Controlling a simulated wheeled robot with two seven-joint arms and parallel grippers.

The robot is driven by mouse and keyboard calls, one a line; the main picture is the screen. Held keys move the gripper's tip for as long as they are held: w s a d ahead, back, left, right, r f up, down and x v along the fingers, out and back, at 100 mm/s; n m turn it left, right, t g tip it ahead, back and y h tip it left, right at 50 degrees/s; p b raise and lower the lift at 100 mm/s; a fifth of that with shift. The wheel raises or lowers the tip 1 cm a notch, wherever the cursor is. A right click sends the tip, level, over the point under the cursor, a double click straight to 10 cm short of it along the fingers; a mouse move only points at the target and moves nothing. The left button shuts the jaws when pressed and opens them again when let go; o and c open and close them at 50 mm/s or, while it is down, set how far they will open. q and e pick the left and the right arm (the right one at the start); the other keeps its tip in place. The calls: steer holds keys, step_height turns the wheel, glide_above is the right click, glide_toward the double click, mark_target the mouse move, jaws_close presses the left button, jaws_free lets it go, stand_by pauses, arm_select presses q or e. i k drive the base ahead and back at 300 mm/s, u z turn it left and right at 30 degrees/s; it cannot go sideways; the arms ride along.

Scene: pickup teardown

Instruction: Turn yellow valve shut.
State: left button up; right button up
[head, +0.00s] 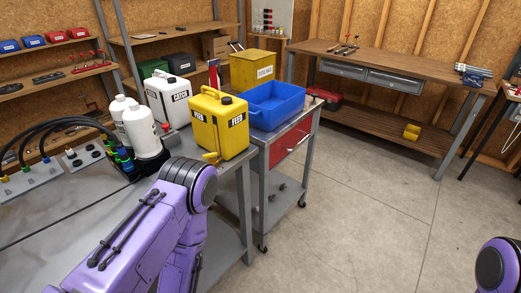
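A yellow jug labelled FEED (228,132) stands at the right end of the grey bench. A small yellow part (210,155) sticks out low on its front left side, above my arm. It looks like a valve or tap handle, but it is too small to tell its position. My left arm, purple, comes up from the lower left and bends in front of the bench below the jug. Its gripper is out of view. Only a rounded purple piece of my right arm shows at the lower right edge, and its gripper is out of view.
White CATCH jug (168,98) and white bottles (140,130) stand left of the yellow jug. Hoses and fittings (60,140) lie at the left. A blue bin (272,103) sits on a red-drawered cart (291,145) close behind. The floor (370,215) at right is clear.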

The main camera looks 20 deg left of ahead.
mark_target(209, 155)
steer(key=z, duration=1.7)
steer(key=k, duration=0.9)
steer(key=u, duration=1.75)
